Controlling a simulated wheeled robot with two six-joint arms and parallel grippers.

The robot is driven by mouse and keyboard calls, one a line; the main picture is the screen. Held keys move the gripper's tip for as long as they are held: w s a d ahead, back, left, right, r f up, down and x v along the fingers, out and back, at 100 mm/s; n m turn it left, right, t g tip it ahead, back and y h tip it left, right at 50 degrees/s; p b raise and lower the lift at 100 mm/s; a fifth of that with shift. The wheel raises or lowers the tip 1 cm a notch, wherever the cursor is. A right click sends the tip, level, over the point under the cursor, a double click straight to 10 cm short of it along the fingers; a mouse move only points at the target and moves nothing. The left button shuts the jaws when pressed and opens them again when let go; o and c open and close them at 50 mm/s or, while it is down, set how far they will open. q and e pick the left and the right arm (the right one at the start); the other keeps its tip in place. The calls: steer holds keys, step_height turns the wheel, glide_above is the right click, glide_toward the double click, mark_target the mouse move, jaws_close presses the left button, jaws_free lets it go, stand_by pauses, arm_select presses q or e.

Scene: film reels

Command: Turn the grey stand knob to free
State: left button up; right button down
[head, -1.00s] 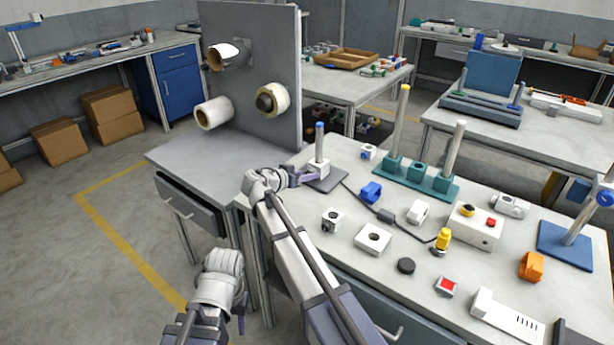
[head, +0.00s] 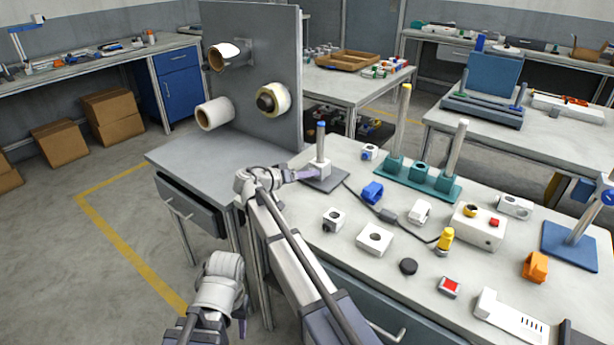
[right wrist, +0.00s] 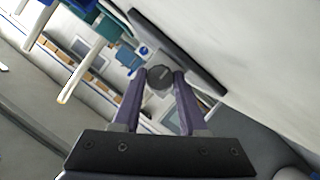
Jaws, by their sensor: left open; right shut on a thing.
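The grey stand has a flat dark base (head: 334,182), a white block (head: 322,165) and an upright post (head: 321,139) with a blue top. It stands at the near table's left back corner. My right gripper (head: 311,174) reaches the block's left side low over the base. In the right wrist view a round dark grey knob (right wrist: 159,77) sits between the fingertips (right wrist: 160,80), which are shut on it. Its marking is too small to read. My left gripper (head: 243,322) is open and empty, low in front of the tables, partly hidden by its wrist.
A cable runs from the stand to a yellow-topped part (head: 445,240). A teal rack (head: 428,184) with two tall posts stands behind. Several small parts, including a blue clamp (head: 372,192), lie on the table. A grey upright panel (head: 270,60) with rolls stands at left.

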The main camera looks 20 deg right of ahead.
steer(key=shift+c, duration=2.2)
jaws_free()
